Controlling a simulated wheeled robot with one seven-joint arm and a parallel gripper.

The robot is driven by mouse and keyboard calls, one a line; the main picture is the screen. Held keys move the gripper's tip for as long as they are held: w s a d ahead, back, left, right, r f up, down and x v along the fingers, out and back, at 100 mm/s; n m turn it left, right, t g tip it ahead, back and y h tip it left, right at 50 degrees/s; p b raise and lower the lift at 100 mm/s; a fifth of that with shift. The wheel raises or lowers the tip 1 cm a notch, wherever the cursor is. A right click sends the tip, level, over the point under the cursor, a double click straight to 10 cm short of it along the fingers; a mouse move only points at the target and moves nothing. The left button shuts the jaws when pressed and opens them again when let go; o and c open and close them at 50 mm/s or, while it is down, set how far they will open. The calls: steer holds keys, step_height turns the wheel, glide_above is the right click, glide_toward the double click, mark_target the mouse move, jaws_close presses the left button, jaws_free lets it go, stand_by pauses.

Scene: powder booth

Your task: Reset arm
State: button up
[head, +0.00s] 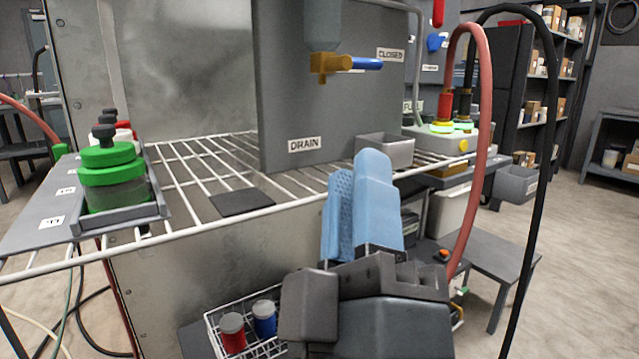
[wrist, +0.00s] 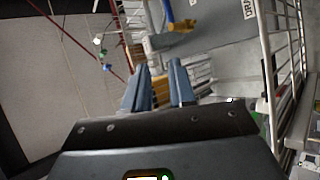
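My gripper (head: 357,178) shows in the head view with its two light blue fingers pointing up, in front of the wire rack's front edge at centre right. In the wrist view my gripper (wrist: 158,68) has its two blue fingers apart, with a clear gap and nothing between them. It is open and empty. The fingers overlap the rack edge in the head view; I cannot tell how close they are to it.
A brass valve with blue handle (head: 330,65) hangs above. A basket (head: 245,310) holds red and blue jars below. A red hose (head: 484,130) loops at right.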

steer(key=s+d+f+g+y, duration=0.2)
steer(key=d+f+g, duration=0.1)
steer(key=f, duration=0.7)
steer(key=s+d+f+g+y, duration=0.2)
steer(key=d+f+g, duration=0.1)
steer(key=f, duration=0.7)
steer(key=s+d+f+m+g, duration=0.25)
steer(key=s+d+f, duration=0.2)
steer(key=s, duration=0.25)
steer(key=s+d+f+m+g, duration=0.1)
steer(key=s+d+f+m, duration=0.2)
steer(key=s+f, duration=0.3)
steer(key=s+d+m+g+h, duration=0.2)
steer(key=s+d+m, duration=0.3)
steer(key=s, duration=0.7)
step_height(320, 180, up, 23)
steer(key=p, duration=2.2)
steer(key=shift+w+p, duration=0.2)
steer(key=shift+p, duration=0.1)
steer(key=shift+d+f+t, duration=0.1)
steer(key=shift+t, duration=0.15)
